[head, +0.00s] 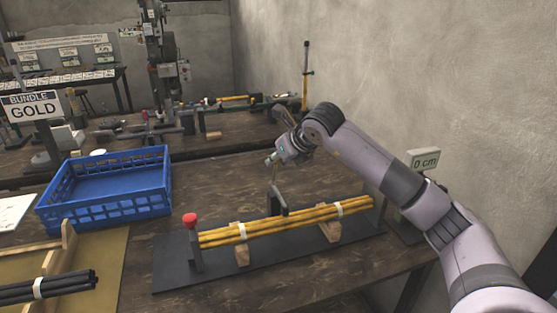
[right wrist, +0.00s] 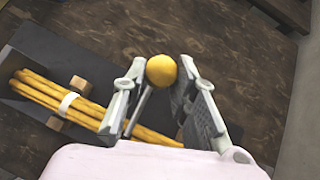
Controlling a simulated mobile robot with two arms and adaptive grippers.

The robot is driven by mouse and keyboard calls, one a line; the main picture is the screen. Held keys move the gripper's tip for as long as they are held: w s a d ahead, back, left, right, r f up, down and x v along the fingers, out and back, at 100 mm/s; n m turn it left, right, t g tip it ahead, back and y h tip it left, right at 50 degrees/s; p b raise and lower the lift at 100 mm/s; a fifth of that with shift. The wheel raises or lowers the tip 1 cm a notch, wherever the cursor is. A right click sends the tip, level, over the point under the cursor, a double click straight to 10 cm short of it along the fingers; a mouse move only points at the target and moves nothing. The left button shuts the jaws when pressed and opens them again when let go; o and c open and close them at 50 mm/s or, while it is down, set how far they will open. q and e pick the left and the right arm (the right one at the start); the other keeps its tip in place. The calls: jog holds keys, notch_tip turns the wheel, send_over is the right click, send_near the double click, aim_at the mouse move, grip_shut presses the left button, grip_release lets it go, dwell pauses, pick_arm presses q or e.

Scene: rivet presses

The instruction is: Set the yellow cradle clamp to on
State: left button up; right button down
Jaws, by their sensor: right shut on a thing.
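A bundle of yellow rods (head: 300,222) with white bands lies across wooden cradle blocks (head: 241,255) on a black base plate (head: 190,275). The dark clamp post (head: 278,201) stands at the bundle's middle, with a thin lever rising above it. In the right wrist view, the lever's yellow ball knob (right wrist: 161,70) sits between the fingertips of my right gripper (head: 271,163), which is shut on it. The gripper hides the knob in the head view. The yellow rods also show in the right wrist view (right wrist: 45,92). My left gripper is out of view.
A red-topped post (head: 191,221) stands at the plate's left end. A "0 cm" display (head: 424,161) stands behind my right arm. A blue crate (head: 110,205) and a "BUNDLE GOLD" sign (head: 31,107) are on the left. Black rods (head: 45,287) lie front left.

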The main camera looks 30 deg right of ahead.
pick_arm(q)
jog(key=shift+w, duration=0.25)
pick_arm(e)
jog(key=shift+s+a+f, duration=0.15)
jog(key=shift+f, duration=0.25)
jog(key=shift+s+a+f, duration=0.1)
jog(key=shift+f, duration=0.3)
jog(key=c, duration=1.8)
grip_release()
jog(key=o, duration=0.5)
jog(key=shift+d+r, duration=0.1)
jog(key=shift+r, duration=0.2)
jog(key=shift+r, duration=0.1)
jog(key=shift+s+d+r, duration=0.1)
jog(key=shift+r, duration=0.1)
jog(key=v, duration=1.1)
jog(key=shift+s+r, duration=0.2)
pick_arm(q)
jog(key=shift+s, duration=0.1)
pick_arm(e)
jog(key=shift+f, duration=0.15)
